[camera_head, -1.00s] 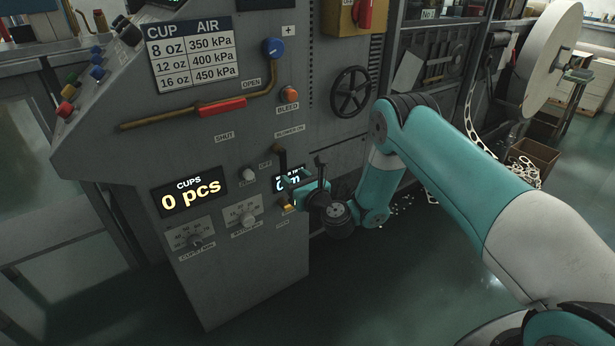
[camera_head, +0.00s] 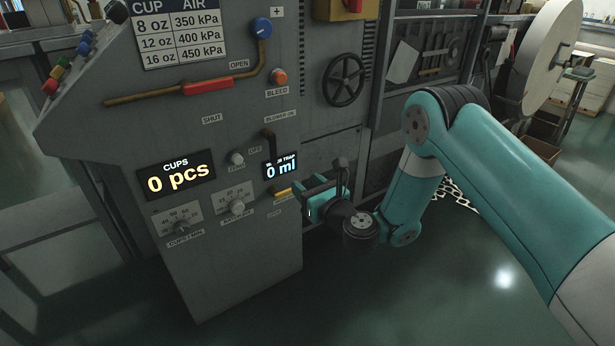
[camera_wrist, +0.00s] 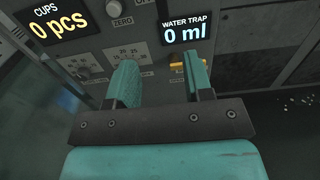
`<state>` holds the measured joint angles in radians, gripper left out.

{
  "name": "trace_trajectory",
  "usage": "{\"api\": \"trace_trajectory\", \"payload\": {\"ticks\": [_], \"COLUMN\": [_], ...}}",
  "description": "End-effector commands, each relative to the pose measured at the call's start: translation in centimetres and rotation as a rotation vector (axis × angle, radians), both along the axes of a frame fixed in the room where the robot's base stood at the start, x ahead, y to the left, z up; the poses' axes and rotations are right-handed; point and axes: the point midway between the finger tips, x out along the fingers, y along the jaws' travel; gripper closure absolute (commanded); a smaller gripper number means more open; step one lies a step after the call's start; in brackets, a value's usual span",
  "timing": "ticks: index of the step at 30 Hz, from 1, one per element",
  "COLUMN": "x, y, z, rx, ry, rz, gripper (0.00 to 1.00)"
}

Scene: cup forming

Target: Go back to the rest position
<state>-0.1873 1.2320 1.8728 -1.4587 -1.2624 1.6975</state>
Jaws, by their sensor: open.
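My gripper (camera_head: 314,190) is a teal parallel gripper at the right side of the grey machine panel (camera_head: 220,130). In the wrist view my gripper (camera_wrist: 160,85) is open, with nothing between its two teal fingers. It is close in front of the panel, just right of a small brass lever (camera_head: 283,192), which also shows in the wrist view (camera_wrist: 188,63) partly behind the right finger. The water trap display (camera_head: 281,167) reads 0 ml. The cups display (camera_head: 176,178) reads 0 pcs.
A red-handled valve bar (camera_head: 208,87) is higher up.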

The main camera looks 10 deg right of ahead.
Motion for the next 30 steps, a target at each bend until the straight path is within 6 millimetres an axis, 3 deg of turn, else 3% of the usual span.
{"api": "trace_trajectory", "payload": {"ticks": [4, 8, 12, 16, 23, 30], "x": [-0.5, -2.6, -6.3, -10.6, -18.7, -27.0], "y": [1.6, 4.2, 6.4, 7.0, 4.8, -1.0], "z": [3.0, 7.7, 12.0, 14.7, 17.2, 17.9], "rx": [-0.11, -0.343, -0.645, -0.915, -1.348, -1.674], "ry": [-0.085, -0.256, -0.479, -0.685, -1.026, -1.308], "rz": [0.094, 0.273, 0.491, 0.687, 1.038, 1.434], "gripper": [0.53, 0.53, 0.53, 0.53, 0.53, 0.53]}}
